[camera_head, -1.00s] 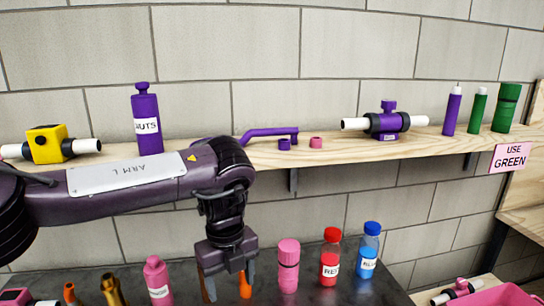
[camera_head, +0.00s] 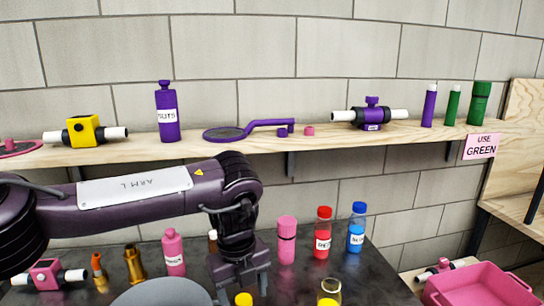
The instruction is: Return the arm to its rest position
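My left arm (camera_head: 120,200) comes in from the left, in front of the shelf, and bends down over the dark bench. My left gripper (camera_head: 243,284) points downward with its fingers apart. A small yellow thing (camera_head: 243,299) shows between and below the fingers at the picture's bottom edge; I see no finger closed on it. My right arm and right gripper are not in view.
The wooden shelf (camera_head: 350,138) holds a purple bottle (camera_head: 167,115), a yellow valve (camera_head: 83,131) and a purple valve (camera_head: 372,116). On the dark bench (camera_head: 375,285) stand pink (camera_head: 287,240), red (camera_head: 322,235) and blue (camera_head: 356,230) bottles. A pink crate (camera_head: 455,298) is at right.

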